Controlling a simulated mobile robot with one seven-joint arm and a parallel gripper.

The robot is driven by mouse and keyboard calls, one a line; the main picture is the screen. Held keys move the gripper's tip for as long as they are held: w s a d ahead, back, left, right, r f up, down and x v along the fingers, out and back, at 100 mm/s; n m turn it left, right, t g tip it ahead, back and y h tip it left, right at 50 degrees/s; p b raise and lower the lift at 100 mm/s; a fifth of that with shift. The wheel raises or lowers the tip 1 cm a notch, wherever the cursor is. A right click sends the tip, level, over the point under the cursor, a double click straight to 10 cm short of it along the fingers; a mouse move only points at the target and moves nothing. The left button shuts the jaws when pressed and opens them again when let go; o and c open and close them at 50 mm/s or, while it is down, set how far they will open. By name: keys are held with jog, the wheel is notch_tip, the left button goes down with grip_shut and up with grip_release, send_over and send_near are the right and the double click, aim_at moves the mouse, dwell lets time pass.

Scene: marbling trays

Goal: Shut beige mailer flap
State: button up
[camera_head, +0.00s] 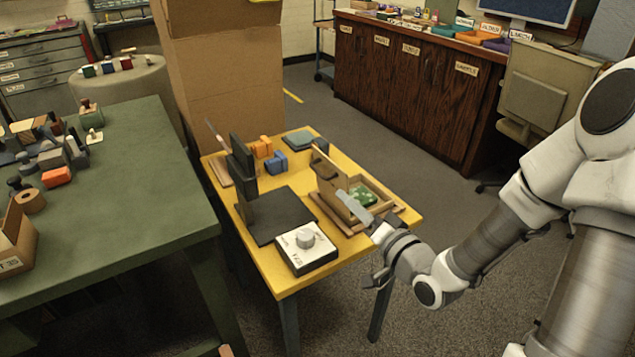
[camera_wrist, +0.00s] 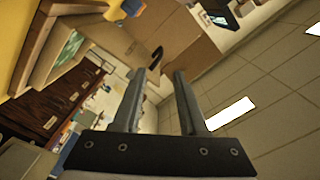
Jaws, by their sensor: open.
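The beige mailer (camera_head: 386,200) sits on the right part of the small yellow table, with something green inside it. Its flap (camera_head: 329,177) stands raised along the left side, so the mailer is open. My gripper (camera_head: 353,206) is at the near side of the mailer, with its fingers pointing up and left toward the flap and overlapping its lower near part. I cannot tell whether they touch. In the wrist view my gripper (camera_wrist: 160,74) shows two parted fingers with nothing held between them. Beige panels and a green patch show at that view's upper left.
A green table (camera_head: 140,190) stands left. A tall cardboard box (camera_head: 225,80) rises behind.

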aim_at(311, 165)
jog(key=b+x, duration=0.5)
jog(key=x, duration=0.8)
jog(key=shift+a, duration=0.15)
jog(key=shift+c, duration=0.3)
grip_shut()
jog(key=shift+r, duration=0.1)
dwell(0.8)
